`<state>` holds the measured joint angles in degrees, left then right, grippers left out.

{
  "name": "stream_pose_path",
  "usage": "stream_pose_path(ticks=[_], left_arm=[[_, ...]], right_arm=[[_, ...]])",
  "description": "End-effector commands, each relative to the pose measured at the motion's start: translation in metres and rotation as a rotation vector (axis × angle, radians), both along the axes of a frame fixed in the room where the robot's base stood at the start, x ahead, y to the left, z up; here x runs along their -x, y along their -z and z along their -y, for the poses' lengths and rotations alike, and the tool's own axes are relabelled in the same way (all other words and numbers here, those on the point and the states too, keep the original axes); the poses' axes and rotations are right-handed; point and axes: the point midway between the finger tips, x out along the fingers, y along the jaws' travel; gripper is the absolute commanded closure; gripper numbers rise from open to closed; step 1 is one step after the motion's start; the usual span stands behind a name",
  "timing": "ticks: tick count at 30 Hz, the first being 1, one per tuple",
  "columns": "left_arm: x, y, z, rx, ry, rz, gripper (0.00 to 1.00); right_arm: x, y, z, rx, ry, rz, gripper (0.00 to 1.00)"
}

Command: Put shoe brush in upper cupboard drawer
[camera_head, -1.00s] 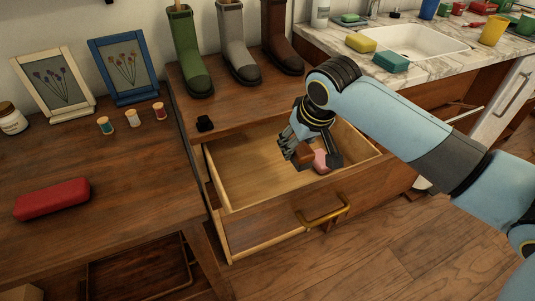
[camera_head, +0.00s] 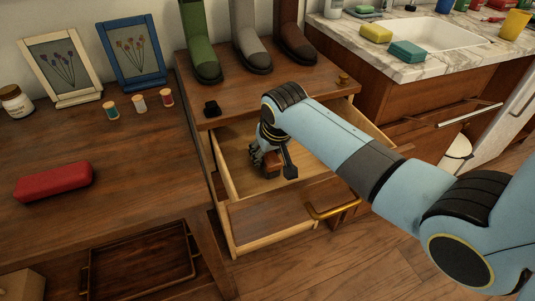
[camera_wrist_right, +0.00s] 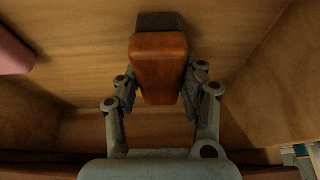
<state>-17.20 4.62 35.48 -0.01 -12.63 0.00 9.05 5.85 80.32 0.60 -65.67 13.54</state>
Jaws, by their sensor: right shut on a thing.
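The shoe brush is a small brown wooden block (camera_head: 271,187) with a dark end, best seen in the right wrist view (camera_wrist_right: 160,65). My right gripper (camera_head: 273,170) is shut on it, with a finger on each side in the wrist view (camera_wrist_right: 160,88). It holds the brush inside the open upper cupboard drawer (camera_head: 285,210), over the bare wooden floor. I cannot tell if the brush touches the floor. The drawer has pale wooden walls and a brass handle (camera_head: 332,212). My left gripper is not in view.
A pink object (camera_wrist_right: 14,52) lies in the drawer, seen at the upper left of the wrist view. Boots (camera_head: 205,72) and a small black item (camera_head: 212,108) stand on the cupboard top. A red case (camera_head: 53,181) lies on the left table.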

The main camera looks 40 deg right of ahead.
Motion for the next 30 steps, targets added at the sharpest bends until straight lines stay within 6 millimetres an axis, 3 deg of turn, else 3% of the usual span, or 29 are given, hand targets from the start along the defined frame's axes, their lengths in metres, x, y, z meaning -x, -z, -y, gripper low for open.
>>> stream_pose_path(ticks=[5,6,11,22,30], left_arm=[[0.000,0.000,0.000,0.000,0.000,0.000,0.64],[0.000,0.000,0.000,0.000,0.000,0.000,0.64],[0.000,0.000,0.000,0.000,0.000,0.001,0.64],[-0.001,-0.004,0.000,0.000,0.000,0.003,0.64],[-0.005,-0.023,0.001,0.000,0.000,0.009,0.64]], right_arm=[[0.000,0.003,0.000,0.000,0.000,-0.001,0.95],[0.000,0.003,0.000,0.000,0.000,-0.001,0.57],[0.000,0.002,0.000,0.000,0.000,-0.001,0.37],[0.003,-0.007,0.000,0.000,0.000,0.000,0.37],[0.023,-0.062,-0.005,0.000,0.000,0.002,0.37]])
